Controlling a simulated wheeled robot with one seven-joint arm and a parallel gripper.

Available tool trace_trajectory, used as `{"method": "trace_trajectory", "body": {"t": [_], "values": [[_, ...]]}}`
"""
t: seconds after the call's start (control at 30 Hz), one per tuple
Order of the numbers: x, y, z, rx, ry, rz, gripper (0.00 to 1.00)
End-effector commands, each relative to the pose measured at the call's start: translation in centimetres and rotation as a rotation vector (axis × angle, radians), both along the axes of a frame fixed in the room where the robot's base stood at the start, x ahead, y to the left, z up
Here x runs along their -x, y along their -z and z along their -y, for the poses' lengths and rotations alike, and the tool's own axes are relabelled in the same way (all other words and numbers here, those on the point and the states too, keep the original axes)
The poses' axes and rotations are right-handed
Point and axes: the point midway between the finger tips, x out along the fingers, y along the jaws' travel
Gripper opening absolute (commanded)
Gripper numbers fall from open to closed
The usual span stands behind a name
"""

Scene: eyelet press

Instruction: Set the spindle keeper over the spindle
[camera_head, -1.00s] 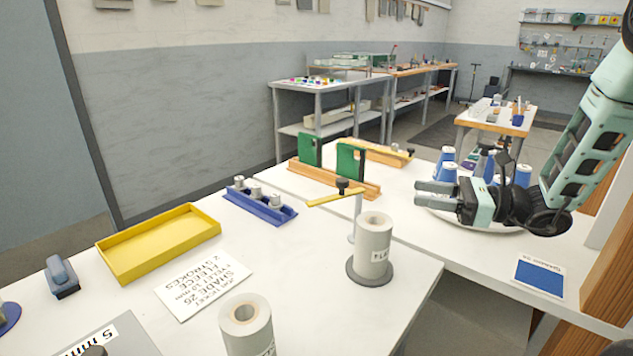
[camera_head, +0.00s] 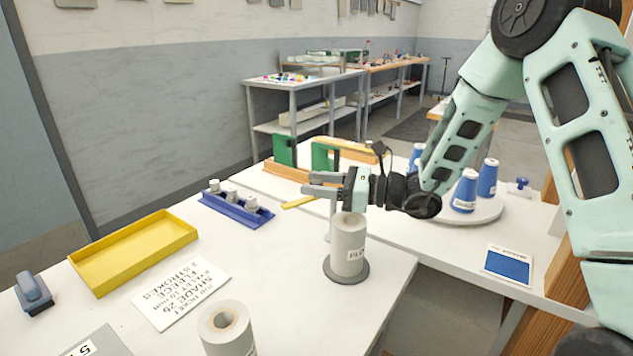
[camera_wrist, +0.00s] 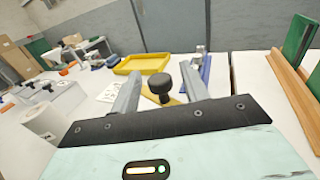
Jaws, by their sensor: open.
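The spindle keeper is a yellow bar (camera_head: 298,202) with a black knob (camera_wrist: 161,83). It sticks out to the left near the top of a thin grey post (camera_head: 333,211). In front of the post a white cone of thread (camera_head: 348,247) stands upright on a dark round base (camera_head: 346,271); I cannot make out the spindle inside it. My gripper (camera_head: 318,184) is open at the keeper's height. In the wrist view its fingers (camera_wrist: 160,92) stand on either side of the knob, with gaps showing. The arm hides the knob in the head view.
A second white cone (camera_head: 228,330) stands at the front. A blue rack (camera_head: 238,211), a yellow tray (camera_head: 135,252) and a printed card (camera_head: 182,293) lie to the left. Green uprights (camera_head: 285,150) stand behind. Blue cones (camera_head: 465,190) stand on a white turntable at right.

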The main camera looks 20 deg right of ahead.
Motion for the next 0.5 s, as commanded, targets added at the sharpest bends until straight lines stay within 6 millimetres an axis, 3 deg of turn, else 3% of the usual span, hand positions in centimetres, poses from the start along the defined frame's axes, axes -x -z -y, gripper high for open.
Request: {"method": "trace_trajectory", "body": {"t": [0.33,0.37,0.5], "values": [[-0.25,0.0,-0.41,0.0,0.0,0.0,0.45],[-0.25,0.0,-0.4,0.0,0.0,0.0,0.42],[-0.24,0.0,-0.39,0.0,0.0,0.0,0.03]]}}
